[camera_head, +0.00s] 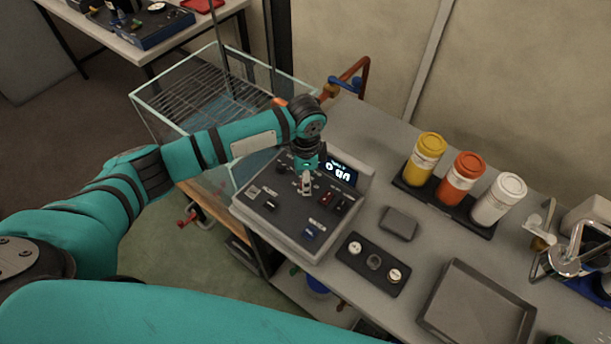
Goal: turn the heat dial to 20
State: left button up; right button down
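A grey control box (283,232) stands on the bench, with a dark sloping panel, several small knobs and switches, and a lit display (340,172) at its upper right. The display's digits look like zeros, but I cannot read them surely. I cannot tell which control is the heat dial; the panel labels are too small to read. My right gripper is not in view.
A rack (445,209) holds yellow, orange and white jars at the right. A small grey block (398,223), a black holder (372,264) with round pieces, and an empty grey tray (478,306) lie nearer. A glass tank (150,100) stands behind my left arm.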

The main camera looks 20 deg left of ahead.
pick_arm(q)
jog(key=shift+c, duration=0.2)
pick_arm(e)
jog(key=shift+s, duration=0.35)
pick_arm(q)
grip_shut()
